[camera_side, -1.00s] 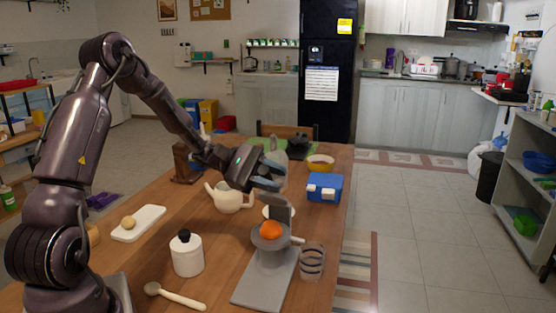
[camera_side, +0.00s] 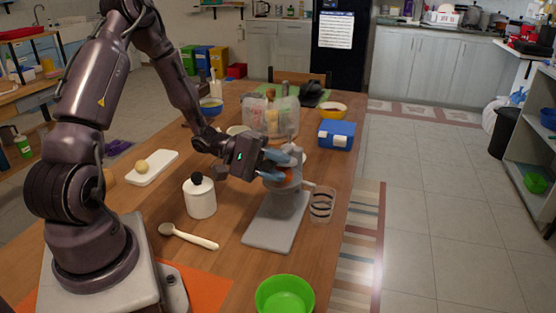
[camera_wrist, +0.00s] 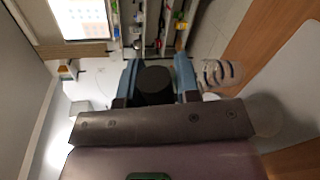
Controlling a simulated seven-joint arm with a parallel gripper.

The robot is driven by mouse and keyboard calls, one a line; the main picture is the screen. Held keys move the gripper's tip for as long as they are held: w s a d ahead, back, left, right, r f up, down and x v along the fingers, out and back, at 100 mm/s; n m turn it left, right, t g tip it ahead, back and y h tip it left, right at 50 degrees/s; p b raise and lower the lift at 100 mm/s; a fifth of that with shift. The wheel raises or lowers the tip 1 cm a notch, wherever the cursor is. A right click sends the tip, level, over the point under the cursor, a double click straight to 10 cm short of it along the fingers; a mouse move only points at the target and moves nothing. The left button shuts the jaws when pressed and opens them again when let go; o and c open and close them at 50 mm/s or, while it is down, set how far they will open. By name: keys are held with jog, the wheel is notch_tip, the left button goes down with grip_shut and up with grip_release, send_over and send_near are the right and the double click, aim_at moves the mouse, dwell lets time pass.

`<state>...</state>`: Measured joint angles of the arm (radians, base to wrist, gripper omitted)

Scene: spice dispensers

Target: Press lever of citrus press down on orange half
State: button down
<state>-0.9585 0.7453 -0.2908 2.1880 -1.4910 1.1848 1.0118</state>
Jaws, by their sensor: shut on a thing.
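The grey citrus press (camera_side: 274,222) stands on the table with its flat base toward the front. The orange half (camera_side: 292,178) shows only as a small patch of orange in the press's bowl, mostly hidden by my gripper and the upper press parts. My gripper (camera_side: 279,164) is low over the bowl, its blue fingers close beside the press top. In the wrist view, the fingers are shut on a dark round lever end (camera_wrist: 155,85). Whether the lever's underside touches the orange half cannot be told.
A striped glass (camera_side: 321,205) stands close to the right of the press. A green bowl (camera_side: 284,297) is in front, a blue box (camera_side: 336,136) behind.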

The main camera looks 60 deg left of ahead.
dwell(0.3)
jog(key=c, duration=0.8)
grip_release()
jog(key=v, duration=1.3)
notch_tip(320, 180, up, 14)
jog(key=shift+r, duration=0.1)
